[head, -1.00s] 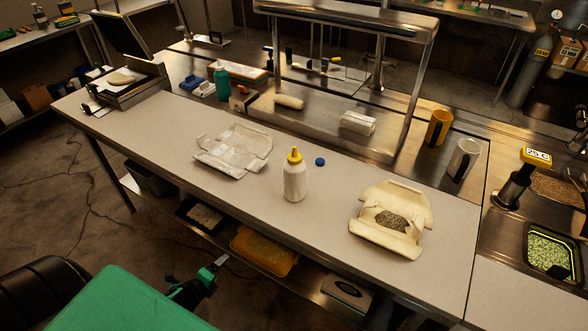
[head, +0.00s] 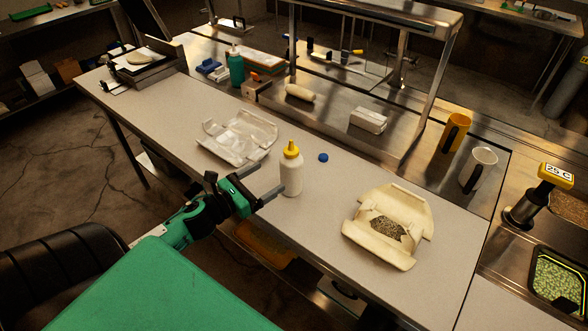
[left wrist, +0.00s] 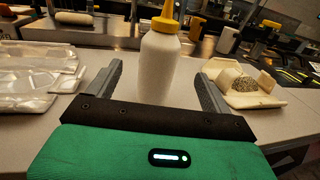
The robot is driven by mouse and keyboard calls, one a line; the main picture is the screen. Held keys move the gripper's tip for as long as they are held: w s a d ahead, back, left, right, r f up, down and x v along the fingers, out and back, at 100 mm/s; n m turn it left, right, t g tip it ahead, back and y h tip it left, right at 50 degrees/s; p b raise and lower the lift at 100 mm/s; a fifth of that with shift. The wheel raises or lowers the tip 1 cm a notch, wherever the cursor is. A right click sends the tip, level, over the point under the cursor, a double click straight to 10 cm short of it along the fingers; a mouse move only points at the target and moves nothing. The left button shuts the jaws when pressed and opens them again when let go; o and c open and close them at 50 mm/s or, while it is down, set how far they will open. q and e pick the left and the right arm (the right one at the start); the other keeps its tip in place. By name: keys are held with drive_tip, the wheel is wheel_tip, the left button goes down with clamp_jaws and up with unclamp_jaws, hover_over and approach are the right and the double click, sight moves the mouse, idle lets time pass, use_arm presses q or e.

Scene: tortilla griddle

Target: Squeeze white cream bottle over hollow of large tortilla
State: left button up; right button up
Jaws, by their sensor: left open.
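The white cream bottle (head: 291,174) with a yellow nozzle cap stands upright on the light counter. The large tortilla (head: 413,205) lies to its right with folded edges and dark filling in its hollow. My left gripper (head: 275,183) is open at the bottle's left. In the left wrist view its two fingers (left wrist: 160,88) point toward the bottle (left wrist: 158,65), which stands between them in the picture; I see no contact. The tortilla (left wrist: 235,98) also shows there, beyond the right finger. My right gripper is not in view.
A clear plastic container (head: 238,140) lies open left of the bottle. A small blue cap (head: 323,157) lies behind the bottle. A metal shelf holds a wrapped roll (head: 300,93) and a white package (head: 368,120). The counter between bottle and tortilla is clear.

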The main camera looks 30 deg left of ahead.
sight(282, 167)
use_arm(q)
drive_tip(key=x, duration=0.2)
drive_tip(key=shift+w+r+p, duration=0.2)
drive_tip(key=shift+w+p, duration=0.1)
drive_tip(key=shift+p, duration=0.05)
drive_tip(key=x, duration=0.2)
drive_tip(key=shift+w+d+f+p, duration=0.1)
drive_tip(key=shift+w+p, duration=0.2)
drive_tip(key=shift+p, duration=0.1)
drive_tip(key=shift+w, duration=0.3)
drive_tip(key=shift+w+d, duration=0.15)
drive_tip(key=shift+w, duration=0.15)
drive_tip(key=shift+w+p, duration=0.2)
drive_tip(key=shift+p, duration=0.15)
drive_tip(key=w+p, duration=0.2)
drive_tip(key=w+d+r, duration=0.1)
drive_tip(key=shift+w+d+r+p, duration=0.1)
drive_tip(key=shift+w+r+p, duration=0.05)
drive_tip(key=shift+w+p, duration=0.25)
drive_tip(key=shift+w+d, duration=0.15)
drive_tip(key=shift+w, duration=0.3)
drive_tip(key=shift+f, duration=0.2)
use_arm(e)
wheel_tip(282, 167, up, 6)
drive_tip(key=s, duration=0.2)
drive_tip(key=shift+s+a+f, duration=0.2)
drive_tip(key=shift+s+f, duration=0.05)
